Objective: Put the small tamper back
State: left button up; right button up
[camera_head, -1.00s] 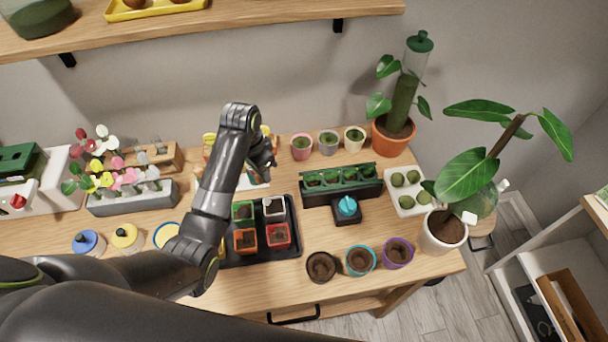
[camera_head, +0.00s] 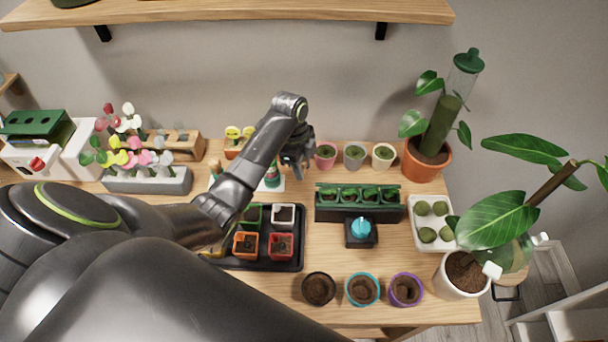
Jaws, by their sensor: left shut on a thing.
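My left gripper (camera_head: 297,160) is over the back of the table, just left of the small pink pot, with its fingers pointing down. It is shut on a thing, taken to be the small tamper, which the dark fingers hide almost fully. Beside the gripper, a green and red item (camera_head: 272,176) stands on a white plate (camera_head: 276,187). A wooden rack (camera_head: 188,146) with grey-topped pieces stands at the back left. A teal knob (camera_head: 361,228) sits on a black block (camera_head: 361,239) at the middle front. My right gripper is out of view.
A black tray (camera_head: 292,264) with several square pots lies under my forearm. A green seedling planter (camera_head: 358,211), small pots at the back and three soil pots (camera_head: 363,290) in front stand close by. A large leafy plant (camera_head: 497,215) reaches over the right edge.

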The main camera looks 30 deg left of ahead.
pick_arm(q)
notch_tip(320, 180, down, 4)
jog(key=shift+d+f+p, duration=0.1)
jog(key=shift+f+p, duration=0.1)
jog(key=shift+p, duration=0.1)
jog(key=shift+f, duration=0.2)
jog(key=o, duration=1)
jog(key=shift+c, duration=0.2)
jog(key=shift+r, duration=0.1)
jog(key=r, duration=0.3)
jog(key=a+r+b, duration=0.1)
jog(key=r, duration=0.6)
jog(key=shift+a+r, duration=0.35)
jog(key=shift+r, duration=0.05)
jog(key=shift+a+r, duration=0.1)
jog(key=shift+r, duration=0.55)
